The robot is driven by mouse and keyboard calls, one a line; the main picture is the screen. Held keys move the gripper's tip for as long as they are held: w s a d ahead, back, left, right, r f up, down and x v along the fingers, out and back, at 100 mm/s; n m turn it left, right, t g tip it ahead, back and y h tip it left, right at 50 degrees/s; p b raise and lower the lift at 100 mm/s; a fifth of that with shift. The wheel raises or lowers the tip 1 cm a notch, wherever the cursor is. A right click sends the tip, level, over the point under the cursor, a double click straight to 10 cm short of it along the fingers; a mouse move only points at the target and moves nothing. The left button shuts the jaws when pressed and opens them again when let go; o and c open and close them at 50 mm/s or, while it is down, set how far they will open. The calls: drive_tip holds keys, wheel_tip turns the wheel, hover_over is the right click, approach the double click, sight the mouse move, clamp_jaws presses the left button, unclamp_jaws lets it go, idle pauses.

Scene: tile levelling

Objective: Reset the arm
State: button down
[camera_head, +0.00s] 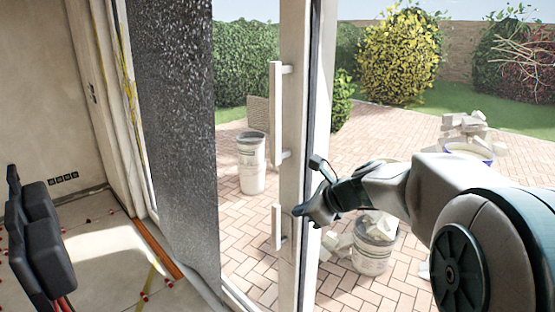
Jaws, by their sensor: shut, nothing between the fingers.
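My arm reaches in from the right edge. My gripper (303,211) is at its end, in front of the white door frame (290,110) and near the white handles. It is small and partly dark, and it looks shut with nothing held. I cannot tell whether it touches the frame. A long white handle (276,110) is on the frame above and left of the gripper. A shorter white handle (277,228) is just left of and below it.
A dark speckled panel (175,120) hangs left of the glass. A black padded object (42,245) with red parts stands at the left edge. Buckets (252,165) (372,248) and rubble stand on the brick patio (225,150). Red pieces lie on the indoor floor (100,262).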

drive_tip(key=s+d+f+n+g+h, duration=0.1)
drive_tip(key=s+f+n+h, duration=0.1)
drive_tip(key=s+n, duration=0.5)
drive_tip(key=s+d+f+n+g+h, duration=0.1)
drive_tip(key=s+d+f+n+h, duration=0.1)
drive_tip(key=s+n, duration=0.6)
drive_tip(key=s+d+f+n+g+h, duration=0.1)
drive_tip(key=s+d+f+n+h, duration=0.1)
drive_tip(key=s+n, duration=0.6)
drive_tip(key=s+h, duration=0.1)
drive_tip(key=s, duration=0.1)
drive_tip(key=shift+s+d+g, duration=0.25)
drive_tip(key=shift+s+g, duration=0.05)
